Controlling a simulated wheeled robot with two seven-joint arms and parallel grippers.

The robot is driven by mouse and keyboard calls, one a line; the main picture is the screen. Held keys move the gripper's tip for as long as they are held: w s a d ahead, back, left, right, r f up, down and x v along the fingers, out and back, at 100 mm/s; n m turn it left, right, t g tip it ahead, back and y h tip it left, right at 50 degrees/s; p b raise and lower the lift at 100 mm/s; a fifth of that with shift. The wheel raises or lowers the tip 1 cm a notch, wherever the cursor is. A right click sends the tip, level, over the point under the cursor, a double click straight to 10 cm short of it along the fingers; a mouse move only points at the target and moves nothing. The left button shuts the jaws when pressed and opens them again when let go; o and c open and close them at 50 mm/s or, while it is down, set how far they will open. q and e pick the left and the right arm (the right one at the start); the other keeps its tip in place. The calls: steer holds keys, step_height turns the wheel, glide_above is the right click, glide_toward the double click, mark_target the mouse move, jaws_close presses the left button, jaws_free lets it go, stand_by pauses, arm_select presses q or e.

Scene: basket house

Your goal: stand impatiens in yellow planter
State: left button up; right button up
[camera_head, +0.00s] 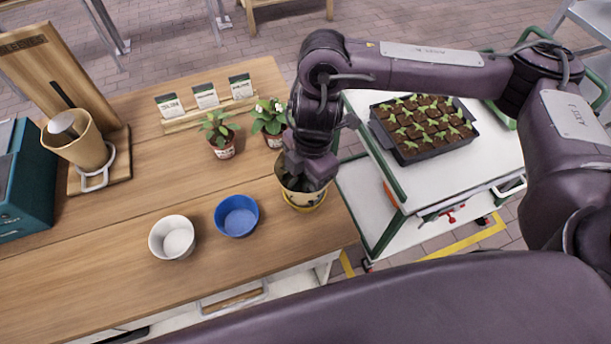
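The yellow planter (302,204) stands near the right end of the wooden table, with a yellow saucer-like base under it. My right gripper (306,176) points down into its mouth and hides much of the inside. Something dark shows inside the planter beside the fingers, and I cannot tell what it is. I cannot tell whether the fingers are open or shut. A potted plant with white flowers (269,117) and a green potted plant (218,128) stand behind the planter to the left. I cannot tell which is the impatiens. My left gripper is not in view.
A blue pot (237,216) and a white pot (172,238) stand left of the planter. Small cards (205,96) stand in a wooden holder at the back. A scoop holder (84,150) is at the left. A seedling tray (423,129) sits on the cart at right.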

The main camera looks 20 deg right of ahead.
steer(key=shift+f, duration=0.3)
steer(key=o, duration=1.1)
steer(key=shift+o, duration=0.2)
steer(key=shift+r, duration=0.1)
steer(key=shift+r, duration=0.55)
step_height(320, 180, up, 11)
steer(key=d, duration=0.1)
steer(key=shift+w+d+r, duration=0.15)
steer(key=shift+w+r, duration=0.05)
